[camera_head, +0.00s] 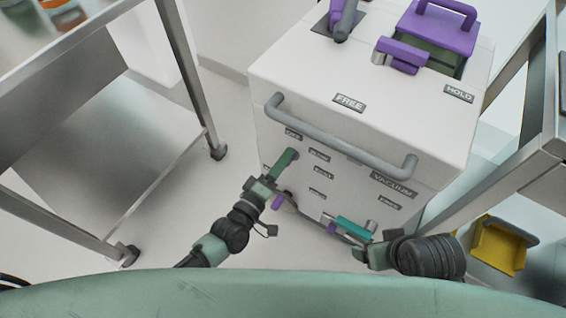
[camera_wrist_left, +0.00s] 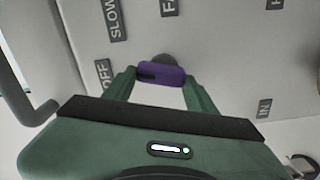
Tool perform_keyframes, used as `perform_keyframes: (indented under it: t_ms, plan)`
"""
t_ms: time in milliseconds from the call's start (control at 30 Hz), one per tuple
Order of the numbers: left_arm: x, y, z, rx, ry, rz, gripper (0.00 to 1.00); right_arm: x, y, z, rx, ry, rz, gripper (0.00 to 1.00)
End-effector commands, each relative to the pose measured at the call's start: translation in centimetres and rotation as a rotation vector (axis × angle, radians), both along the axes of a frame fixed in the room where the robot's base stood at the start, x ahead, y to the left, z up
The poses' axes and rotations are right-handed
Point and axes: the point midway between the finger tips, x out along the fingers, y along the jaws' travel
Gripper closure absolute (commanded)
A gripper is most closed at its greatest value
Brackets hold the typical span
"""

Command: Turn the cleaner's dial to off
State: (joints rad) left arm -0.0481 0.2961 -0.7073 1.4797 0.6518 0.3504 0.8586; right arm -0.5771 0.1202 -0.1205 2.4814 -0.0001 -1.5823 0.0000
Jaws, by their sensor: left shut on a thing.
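The cleaner (camera_head: 375,85) is a white box with labels on its front face. Its purple dial (camera_wrist_left: 161,73) sits between the fingers of my left gripper (camera_wrist_left: 160,88) in the left wrist view, with a dark mark at its left end. The OFF label (camera_wrist_left: 103,75) is just left of the fingers, with SLOW (camera_wrist_left: 113,18) above. In the head view my left gripper (camera_head: 280,182) is at the front face's lower left, shut on the dial, which it largely hides. My right gripper (camera_head: 362,253) is low at the right; its jaws are unclear.
A grey bar handle (camera_head: 340,138) spans the front face above my left gripper. A teal part (camera_head: 355,228) is near my right gripper. A metal cart (camera_head: 95,130) stands at left, a metal frame (camera_head: 500,190) at right, and a yellow bin (camera_head: 500,248) at lower right.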

Motion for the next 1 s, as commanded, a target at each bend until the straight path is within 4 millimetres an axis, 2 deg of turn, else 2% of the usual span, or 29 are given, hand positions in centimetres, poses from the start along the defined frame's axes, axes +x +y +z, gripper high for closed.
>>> perform_keyframes:
  t_ms: [400,1000]
  plan:
    - [-0.06,0.14,-0.47,-0.209,0.127,-0.001,0.84,-0.12,-0.01,-1.2,0.0,0.003,-0.001,0.2]
    - [-0.07,0.13,-0.44,-0.261,0.158,0.0,0.84,0.52,0.16,-1.14,0.005,-0.026,0.001,0.2]
